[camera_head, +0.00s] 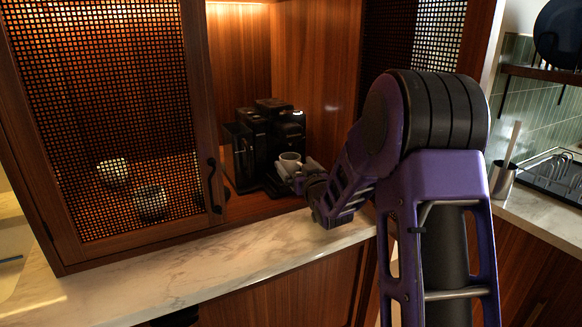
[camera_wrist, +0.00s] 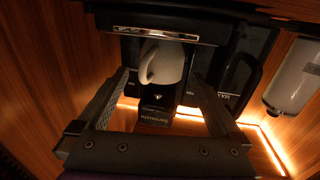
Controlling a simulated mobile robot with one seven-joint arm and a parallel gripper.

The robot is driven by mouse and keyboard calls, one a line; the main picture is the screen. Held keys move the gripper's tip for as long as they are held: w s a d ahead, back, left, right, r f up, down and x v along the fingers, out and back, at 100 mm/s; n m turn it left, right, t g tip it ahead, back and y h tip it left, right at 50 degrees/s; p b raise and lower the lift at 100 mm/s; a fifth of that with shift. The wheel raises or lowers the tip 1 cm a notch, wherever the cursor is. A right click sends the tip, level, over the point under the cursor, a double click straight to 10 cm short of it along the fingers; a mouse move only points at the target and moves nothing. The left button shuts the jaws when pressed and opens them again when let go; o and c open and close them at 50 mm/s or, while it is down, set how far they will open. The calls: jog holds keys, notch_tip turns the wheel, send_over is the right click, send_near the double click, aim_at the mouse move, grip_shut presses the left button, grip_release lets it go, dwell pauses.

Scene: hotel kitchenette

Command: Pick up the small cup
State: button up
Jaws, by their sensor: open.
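The small cup (camera_head: 290,158) is white and sits at the front of the black coffee machine (camera_head: 262,130) inside the cabinet. In the wrist view the cup (camera_wrist: 166,64) shows with its handle toward the left, beyond and between my two fingertips. My gripper (camera_wrist: 160,76) is open, with one finger on each side of the cup and a visible gap to each. In the head view my gripper (camera_head: 298,177) is just in front of the cup and partly hides it.
A mesh cabinet door (camera_head: 100,100) with a dark handle stands left of my gripper. Two light cups (camera_head: 113,172) (camera_head: 150,202) show behind the mesh. A white cylindrical thing (camera_wrist: 296,76) is at the right of the wrist view. The marble counter edge (camera_head: 220,265) in front is clear.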

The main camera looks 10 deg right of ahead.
aim_at(294, 161)
jog(key=w, duration=0.2)
jog(key=w+a, duration=0.1)
jog(key=w, duration=0.1)
jog(key=shift+d, duration=0.1)
jog(key=shift+c, duration=0.3)
jog(key=shift+r, duration=0.1)
jog(key=c, duration=1.4)
jog(key=shift+r, duration=0.15)
jog(key=shift+r, duration=1.5)
jog(key=shift+s+r, duration=0.15)
jog(key=shift+s, duration=0.05)
jog(key=s+d, duration=0.3)
jog(key=s, duration=1.4)
jog(key=shift+s, duration=0.15)
